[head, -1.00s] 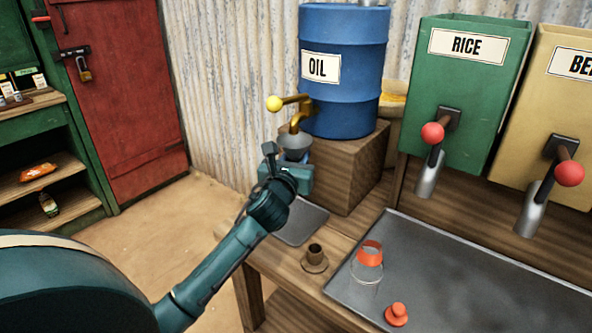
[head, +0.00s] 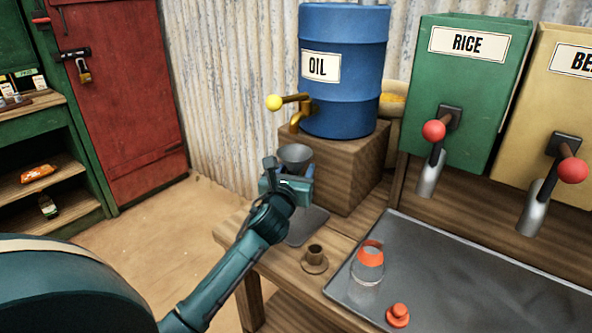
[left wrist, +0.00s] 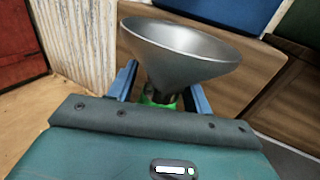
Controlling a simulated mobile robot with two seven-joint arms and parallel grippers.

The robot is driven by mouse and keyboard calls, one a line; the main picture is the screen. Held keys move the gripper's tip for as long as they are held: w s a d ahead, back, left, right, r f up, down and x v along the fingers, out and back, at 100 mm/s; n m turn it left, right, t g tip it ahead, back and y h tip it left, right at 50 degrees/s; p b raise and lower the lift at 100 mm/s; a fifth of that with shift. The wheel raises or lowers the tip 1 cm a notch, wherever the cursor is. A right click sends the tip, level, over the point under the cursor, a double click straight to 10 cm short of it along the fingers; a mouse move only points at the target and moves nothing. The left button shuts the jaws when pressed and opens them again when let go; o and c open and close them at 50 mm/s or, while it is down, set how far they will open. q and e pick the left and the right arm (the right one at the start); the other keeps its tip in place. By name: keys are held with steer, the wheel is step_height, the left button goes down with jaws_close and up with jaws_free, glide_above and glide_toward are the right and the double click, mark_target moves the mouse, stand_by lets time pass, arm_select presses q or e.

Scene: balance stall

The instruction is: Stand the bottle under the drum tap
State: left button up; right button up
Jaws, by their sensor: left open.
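A grey metal funnel (head: 295,154) sits just below the brass drum tap (head: 298,122) with its yellow knob. In the left wrist view the funnel (left wrist: 180,52) fills the upper middle, wide mouth up. Below it a green and dark part, apparently the bottle's top (left wrist: 158,100), shows between my fingers; the rest of the bottle is hidden by the funnel and my gripper. My left gripper (head: 289,176) is open around that part, above the grey plate (head: 307,226). In the wrist view its blue fingers (left wrist: 163,85) stand either side. My right gripper is not in view.
The blue oil drum (head: 345,100) stands on a wooden block (head: 340,170) behind. A brown cup-like piece (head: 315,258), a clear vessel with an orange top (head: 368,266) and an orange stopper (head: 397,315) stand to the right. The metal tray (head: 470,280) is otherwise clear.

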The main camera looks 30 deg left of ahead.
arm_select(q)
steer(key=shift+s+r, duration=0.15)
steer(key=v, duration=1.1)
steer(key=shift+s, duration=0.3)
steer(key=shift+d, duration=0.15)
